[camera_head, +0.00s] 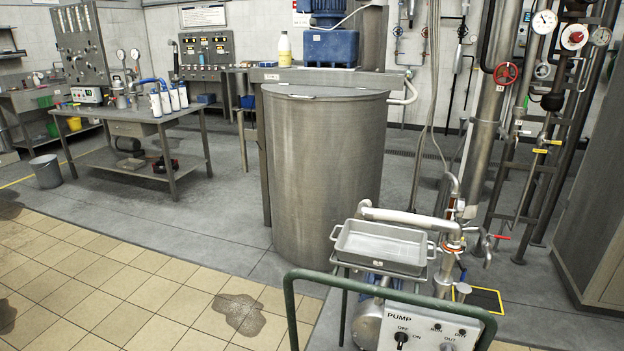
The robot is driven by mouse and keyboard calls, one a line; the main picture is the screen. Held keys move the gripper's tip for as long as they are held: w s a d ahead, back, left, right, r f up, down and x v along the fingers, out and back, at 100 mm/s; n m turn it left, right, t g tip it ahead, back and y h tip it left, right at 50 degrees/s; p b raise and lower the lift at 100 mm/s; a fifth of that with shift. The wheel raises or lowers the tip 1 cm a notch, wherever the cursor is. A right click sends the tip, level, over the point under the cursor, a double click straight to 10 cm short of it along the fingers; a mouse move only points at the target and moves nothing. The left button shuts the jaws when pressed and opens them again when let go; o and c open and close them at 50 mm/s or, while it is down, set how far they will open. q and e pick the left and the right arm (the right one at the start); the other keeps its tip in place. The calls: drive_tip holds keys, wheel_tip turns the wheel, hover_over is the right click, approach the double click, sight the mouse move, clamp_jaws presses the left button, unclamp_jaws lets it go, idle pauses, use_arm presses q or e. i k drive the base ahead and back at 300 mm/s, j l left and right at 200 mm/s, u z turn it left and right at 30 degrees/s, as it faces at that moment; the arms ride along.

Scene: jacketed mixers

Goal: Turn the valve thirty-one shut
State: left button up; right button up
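Several valves show on the pipework at the right. A red handwheel (506,73) sits on the upper pipes. A lever valve with a red handle (501,237) sits low beside the pump piping, its handle pointing right. Small yellow handles (541,150) show on the thin pipes at the right. No number thirty-one is legible, so I cannot tell which valve bears it. Neither of my grippers is in view.
A jacketed steel vessel (325,185) stands in the middle. A pump cart (427,327) with a green rail (385,291) and grey tray (380,247) stands in front of the pipes. A grey cabinet (597,190) is at right. The tiled floor (110,265) at left is clear, with wet stains.

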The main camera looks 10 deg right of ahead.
sight(463, 274)
drive_tip(key=i+l+z, duration=0.25)
drive_tip(key=l, duration=0.2)
drive_tip(key=i+l+z, duration=0.25)
drive_tip(key=l, duration=0.15)
drive_tip(key=i+l+z, duration=0.25)
drive_tip(key=k+l, duration=0.1)
drive_tip(key=l, duration=0.05)
